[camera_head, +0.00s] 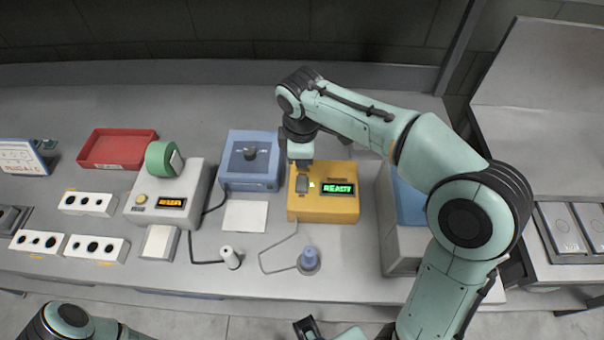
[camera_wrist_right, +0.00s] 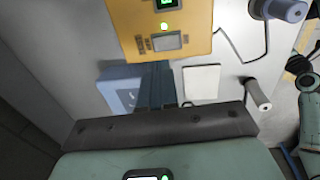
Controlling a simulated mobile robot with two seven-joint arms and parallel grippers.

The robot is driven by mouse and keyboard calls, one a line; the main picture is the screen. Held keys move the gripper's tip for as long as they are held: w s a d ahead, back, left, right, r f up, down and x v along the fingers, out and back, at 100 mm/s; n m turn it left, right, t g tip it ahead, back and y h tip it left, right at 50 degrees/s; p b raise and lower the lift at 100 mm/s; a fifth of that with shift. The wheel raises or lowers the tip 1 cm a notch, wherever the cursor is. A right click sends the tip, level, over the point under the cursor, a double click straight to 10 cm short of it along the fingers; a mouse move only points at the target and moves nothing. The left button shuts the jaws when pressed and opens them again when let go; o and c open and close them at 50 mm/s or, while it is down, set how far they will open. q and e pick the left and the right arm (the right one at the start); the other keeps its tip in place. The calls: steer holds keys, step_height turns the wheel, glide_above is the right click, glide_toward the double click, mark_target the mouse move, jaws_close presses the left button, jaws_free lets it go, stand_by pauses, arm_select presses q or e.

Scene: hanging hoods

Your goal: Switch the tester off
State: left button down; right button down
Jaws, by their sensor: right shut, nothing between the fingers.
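The tester is a yellow box (camera_head: 340,207) on the bench, its display reading READY in green. It also shows at the top of the right wrist view (camera_wrist_right: 190,14). My right gripper (camera_head: 301,168) is shut and empty, pointing down by the tester's switch end. In the wrist view its fingertips (camera_wrist_right: 157,66) appear just short of the switch; contact cannot be told. A dark part, possibly my left gripper (camera_head: 308,328), shows at the bottom edge.
A blue box with a dial (camera_head: 238,172) stands left of the tester, a white card (camera_head: 245,216) before it. A grey unit with an orange display (camera_head: 150,205) is further left. A corded blue-grey knob (camera_head: 309,260) stands in front. A grey-blue box (camera_head: 398,245) is right.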

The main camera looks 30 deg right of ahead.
mark_target(302, 185)
steer(key=f, duration=0.5)
steer(key=w+f, duration=0.1)
steer(key=f, duration=0.1)
steer(key=shift+d+f+b, duration=0.2)
steer(key=shift+d+b, duration=0.05)
steer(key=shift+b, duration=0.05)
steer(key=shift+s, duration=0.1)
steer(key=shift+f, duration=0.25)
steer(key=shift+s+a+f, duration=0.1)
steer(key=shift+s, duration=0.05)
steer(key=shift+s, duration=0.1)
steer(key=shift+s+a, duration=0.35)
steer(key=shift+s, duration=0.1)
steer(key=shift+r, duration=0.2)
